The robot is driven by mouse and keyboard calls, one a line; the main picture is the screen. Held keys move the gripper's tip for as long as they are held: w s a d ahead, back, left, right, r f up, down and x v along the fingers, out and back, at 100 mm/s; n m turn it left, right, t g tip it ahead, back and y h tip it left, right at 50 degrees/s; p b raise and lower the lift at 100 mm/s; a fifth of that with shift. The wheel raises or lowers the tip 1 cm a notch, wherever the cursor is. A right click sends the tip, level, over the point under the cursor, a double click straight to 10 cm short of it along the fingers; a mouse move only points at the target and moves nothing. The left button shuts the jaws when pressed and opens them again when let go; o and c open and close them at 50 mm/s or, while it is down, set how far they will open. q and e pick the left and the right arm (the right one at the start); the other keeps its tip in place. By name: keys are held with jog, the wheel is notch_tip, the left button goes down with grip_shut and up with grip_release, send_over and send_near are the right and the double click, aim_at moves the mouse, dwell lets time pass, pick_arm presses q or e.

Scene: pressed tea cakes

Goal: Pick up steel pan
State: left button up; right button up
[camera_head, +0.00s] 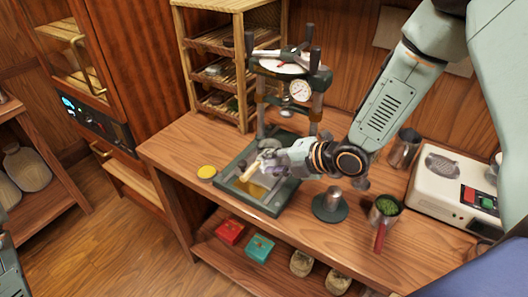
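A steel cup-like pan (386,205) with a red handle stands on the wooden bench right of centre and holds green leaves. A second plain steel vessel (404,148) stands farther back, beside the white machine. I cannot tell for sure which one is the steel pan. My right gripper (262,168) is over the dark tray of the press, to the left of both vessels and apart from them. A pale stick-like piece (250,171) shows at its fingers; whether they grip it is unclear. My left gripper is not in view.
The press (299,91) with a dial stands behind my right gripper, on a dark tray (269,208). A dark round stand (330,207) is left of the leafy pan. A white machine (438,202) is at right, a wooden rack (190,60) behind.

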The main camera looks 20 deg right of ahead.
aim_at(256, 167)
jog(key=shift+w+a+f, duration=0.15)
jog(key=shift+a+f, duration=0.25)
jog(key=shift+f, duration=0.1)
jog(key=x, duration=0.5)
jog(key=shift+f, duration=0.15)
jog(key=shift+a, duration=0.1)
grip_shut()
jog(key=shift+w, duration=0.1)
